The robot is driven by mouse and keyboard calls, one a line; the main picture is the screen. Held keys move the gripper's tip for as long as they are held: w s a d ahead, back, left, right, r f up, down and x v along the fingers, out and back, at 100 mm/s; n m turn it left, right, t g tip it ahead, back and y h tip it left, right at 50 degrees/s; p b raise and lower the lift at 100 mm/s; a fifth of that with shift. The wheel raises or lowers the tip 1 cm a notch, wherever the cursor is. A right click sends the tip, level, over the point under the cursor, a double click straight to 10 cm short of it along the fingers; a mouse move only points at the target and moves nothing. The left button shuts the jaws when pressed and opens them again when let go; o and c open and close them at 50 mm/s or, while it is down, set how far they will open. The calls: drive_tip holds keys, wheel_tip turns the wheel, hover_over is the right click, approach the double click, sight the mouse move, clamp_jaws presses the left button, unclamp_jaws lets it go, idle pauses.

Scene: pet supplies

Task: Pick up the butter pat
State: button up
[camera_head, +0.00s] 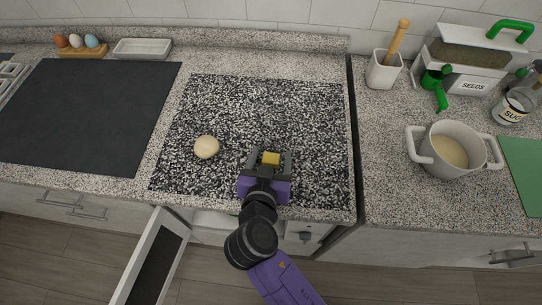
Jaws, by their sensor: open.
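The butter pat (271,158) is a small yellow block on the black-and-white speckled panel of the counter. My gripper (270,156) is open, with its two dark fingers on the left and right of the butter pat. Whether the fingers touch it, and how high they are above the panel, I cannot tell. The near part of the butter pat is hidden by the gripper.
A round cream-coloured ball (206,147) lies to the left on the speckled panel (230,105). A white pot (429,164) with side handles stands on the right counter. A utensil holder (383,70) stands behind it. An open door (153,262) juts out below.

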drive_tip(key=c, duration=1.4)
drive_tip(key=shift+r, duration=0.1)
